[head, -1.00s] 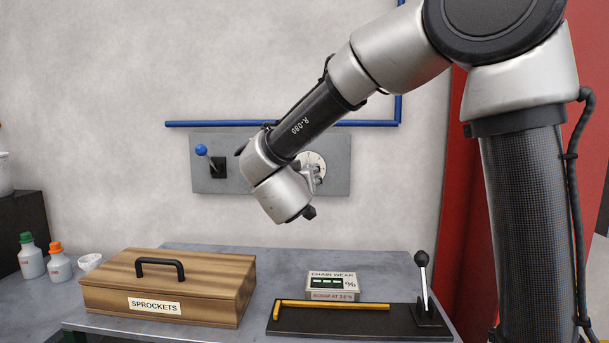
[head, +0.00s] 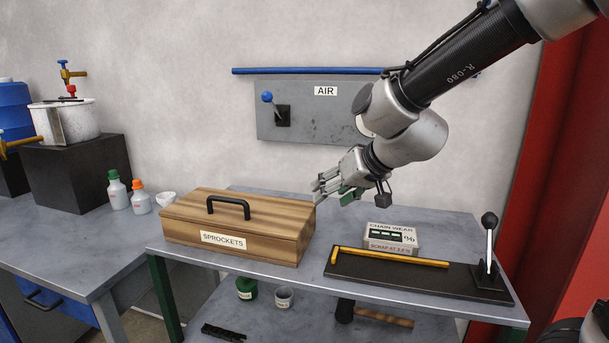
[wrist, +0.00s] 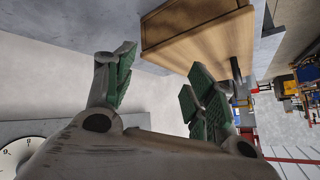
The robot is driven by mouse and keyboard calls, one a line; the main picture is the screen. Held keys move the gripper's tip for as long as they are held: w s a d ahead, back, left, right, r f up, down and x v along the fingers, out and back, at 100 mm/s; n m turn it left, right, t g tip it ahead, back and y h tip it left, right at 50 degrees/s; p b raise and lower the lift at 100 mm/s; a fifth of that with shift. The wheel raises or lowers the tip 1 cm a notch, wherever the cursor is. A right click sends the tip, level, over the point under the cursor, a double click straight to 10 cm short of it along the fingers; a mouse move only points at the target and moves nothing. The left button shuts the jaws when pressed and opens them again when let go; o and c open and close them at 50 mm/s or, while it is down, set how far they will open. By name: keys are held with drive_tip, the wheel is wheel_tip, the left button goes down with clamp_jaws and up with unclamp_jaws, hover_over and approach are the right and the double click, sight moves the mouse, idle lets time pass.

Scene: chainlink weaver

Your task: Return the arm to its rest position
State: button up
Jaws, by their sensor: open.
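My arm reaches in from the upper right in the head view. My gripper (head: 332,188) hangs in the air above the bench, just right of the wooden sprocket box's far corner, and points to the left. In the wrist view its green-padded fingers (wrist: 160,85) are spread apart with nothing between them. The wooden box (head: 235,250), labelled SPROCKETS, has its lid on and its black handle up. It also shows beyond the fingers in the wrist view (wrist: 195,35).
The chain wear gauge (head: 391,239) and a black plate with a yellow bar and upright lever (head: 488,245) stand at the bench's right. A wall panel (head: 325,118) with a blue-knobbed lever is behind. Bottles (head: 118,190) and a white pot (head: 78,122) stand left.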

drive_tip(key=s+d+r+m+g+h, duration=0.1)
drive_tip(key=s+d+h, duration=0.2)
drive_tip(key=s+d, duration=0.8)
drive_tip(key=s+d+m+g+h, duration=0.1)
drive_tip(key=s+d+m+h, duration=0.1)
drive_tip(key=s+d, duration=0.9)
drive_tip(key=d+h, duration=0.1)
drive_tip(key=d, duration=0.6)
drive_tip(key=shift+d+r+m+g, duration=0.2)
drive_tip(key=shift+r+m+g, duration=0.1)
drive_tip(key=shift+r+g, duration=0.1)
